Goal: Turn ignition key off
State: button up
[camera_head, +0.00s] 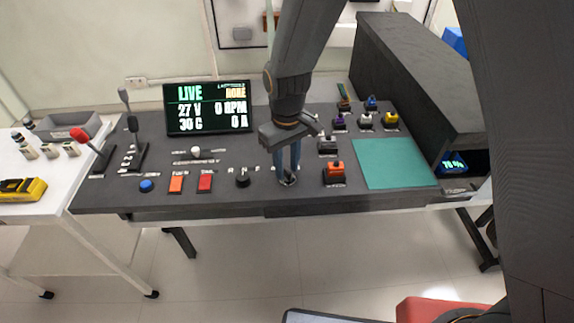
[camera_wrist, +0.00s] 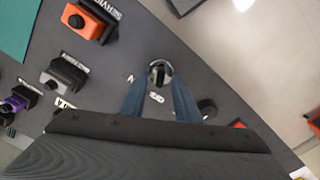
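The ignition key switch (camera_wrist: 160,72) is a small round switch with a light ring and a dark key part in its middle. It sits on the dark console top, with white lettering beside it in the wrist view. My gripper (camera_head: 287,180) points down over it, near the console's front edge. In the wrist view the two blue fingers of my gripper (camera_wrist: 161,79) stand apart, one on each side of the key. A gap shows between them, and I cannot tell if either finger touches the key. In the head view the fingers mostly hide the switch.
A black rotary knob (camera_head: 242,181) and a red switch (camera_head: 205,182) stand left of my gripper. An orange switch (camera_head: 334,172) and a grey one (camera_head: 327,145) stand to its right. A lit display (camera_head: 208,107) stands behind. A bare green mat (camera_head: 393,163) lies at right.

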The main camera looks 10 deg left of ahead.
aim_at(288, 170)
notch_tip(288, 170, up, 8)
jog(key=shift+f+b, duration=0.1)
jog(key=shift+b, duration=0.7)
jog(key=shift+d, duration=0.1)
